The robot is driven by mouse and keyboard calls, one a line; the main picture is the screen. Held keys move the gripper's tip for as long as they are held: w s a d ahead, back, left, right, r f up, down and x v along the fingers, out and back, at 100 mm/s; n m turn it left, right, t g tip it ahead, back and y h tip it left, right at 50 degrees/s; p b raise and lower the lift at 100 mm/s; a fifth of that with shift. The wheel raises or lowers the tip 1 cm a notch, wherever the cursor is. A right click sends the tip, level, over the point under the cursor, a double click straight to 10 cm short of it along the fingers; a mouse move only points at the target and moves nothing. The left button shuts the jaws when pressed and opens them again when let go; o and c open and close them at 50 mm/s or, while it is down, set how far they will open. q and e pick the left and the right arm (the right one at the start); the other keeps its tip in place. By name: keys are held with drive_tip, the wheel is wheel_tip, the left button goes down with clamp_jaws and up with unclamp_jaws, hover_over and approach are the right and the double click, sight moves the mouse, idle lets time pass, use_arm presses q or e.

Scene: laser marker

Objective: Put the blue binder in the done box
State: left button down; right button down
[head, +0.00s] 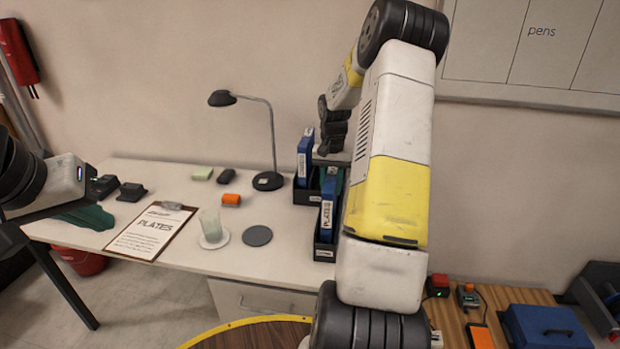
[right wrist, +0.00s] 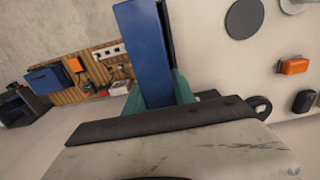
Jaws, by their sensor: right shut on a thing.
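A blue binder (head: 328,208) with a white spine label reading PLATES stands upright in the head view, at the front black box (head: 324,251). My right gripper (head: 335,178) is above it, mostly hidden by my right arm. In the right wrist view its teal fingers (right wrist: 158,96) are shut on the blue binder (right wrist: 146,50). A second blue binder (head: 305,157) stands in the rear black box (head: 304,196). The small box labels are unreadable, so I cannot tell which is the done box. My left gripper (head: 84,215) is at the desk's left end, its jaw opening unclear.
A clipboard (head: 150,232), glass (head: 211,225), dark coaster (head: 257,236), orange block (head: 231,199) and black lamp (head: 268,181) are on the white desk (head: 185,184). A wooden bench (head: 452,321) with a blue case (head: 546,328) is at the right. My right arm hides the desk's right end.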

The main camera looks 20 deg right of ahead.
drive_tip(key=c, duration=1)
unclamp_jaws()
drive_tip(key=shift+c, duration=0.2)
drive_tip(key=shift+r, duration=0.1)
wheel_tip(320, 180, up, 12)
drive_tip(key=shift+f, duration=0.1)
drive_tip(key=s+a+r+n+t, duration=0.3)
drive_tip(key=s+a+r, duration=0.6)
drive_tip(key=a+r, duration=0.15)
drive_tip(key=s+a+n+t+y, duration=0.1)
drive_tip(key=s+a+n, duration=0.1)
drive_tip(key=s+a, duration=0.3)
drive_tip(key=s+a+n+t+y, duration=0.1)
drive_tip(key=s+a+n+t, duration=0.1)
drive_tip(key=s+a, duration=0.4)
drive_tip(key=s, duration=0.5)
drive_tip(key=shift+s, duration=0.35)
drive_tip(key=shift+a, duration=0.1)
